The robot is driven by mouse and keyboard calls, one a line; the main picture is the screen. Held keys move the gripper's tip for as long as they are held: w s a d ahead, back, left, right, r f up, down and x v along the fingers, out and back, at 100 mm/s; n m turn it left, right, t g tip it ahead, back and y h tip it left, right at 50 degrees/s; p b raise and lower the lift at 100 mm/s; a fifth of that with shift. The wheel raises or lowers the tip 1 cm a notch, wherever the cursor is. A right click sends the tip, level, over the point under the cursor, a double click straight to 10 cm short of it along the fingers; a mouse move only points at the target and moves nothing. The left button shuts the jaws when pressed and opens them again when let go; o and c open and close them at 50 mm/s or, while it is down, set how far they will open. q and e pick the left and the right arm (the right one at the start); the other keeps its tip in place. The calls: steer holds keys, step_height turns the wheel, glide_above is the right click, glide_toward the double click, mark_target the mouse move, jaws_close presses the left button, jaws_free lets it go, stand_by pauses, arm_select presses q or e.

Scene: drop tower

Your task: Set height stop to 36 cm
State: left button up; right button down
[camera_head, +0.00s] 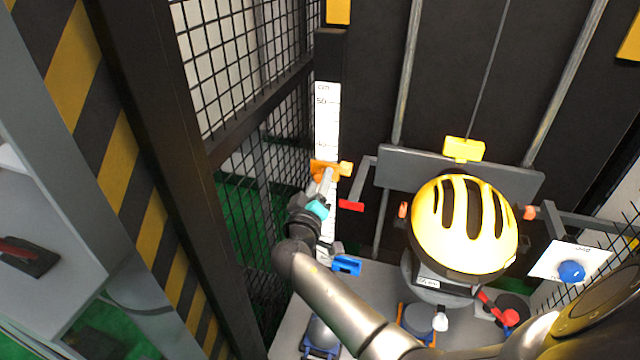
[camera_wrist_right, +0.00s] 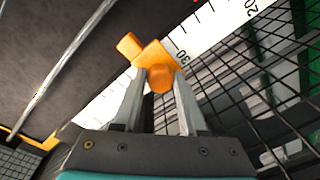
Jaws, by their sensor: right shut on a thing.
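The orange height stop (camera_head: 326,169) sits on the white vertical scale (camera_head: 327,125), which is marked in cm with 50 near its top. In the right wrist view the stop (camera_wrist_right: 158,66) lies across the scale (camera_wrist_right: 213,30) just past the 30 mark, on the side away from 20. The exact reading is hidden by the stop and fingers. My right gripper (camera_head: 326,182) is shut on the stop's knob; its fingers (camera_wrist_right: 160,82) close around it in the wrist view. My left gripper is not in view.
A black mesh fence (camera_head: 245,70) stands close left of the scale. Right of it, a grey carriage (camera_head: 400,165) with a red pointer (camera_head: 351,205) holds a yellow helmet (camera_head: 464,222). A blue button (camera_head: 571,271) is at the far right.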

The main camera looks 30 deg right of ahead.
step_height(320, 180, up, 5)
steer(key=shift+r+p, duration=0.1)
steer(key=shift+p, duration=0.65)
steer(key=shift+c, duration=2.3)
jaws_free()
steer(key=shift+f, duration=0.2)
steer(key=b+v, duration=0.2)
steer(key=v, duration=1.3)
steer(key=shift+a, duration=0.1)
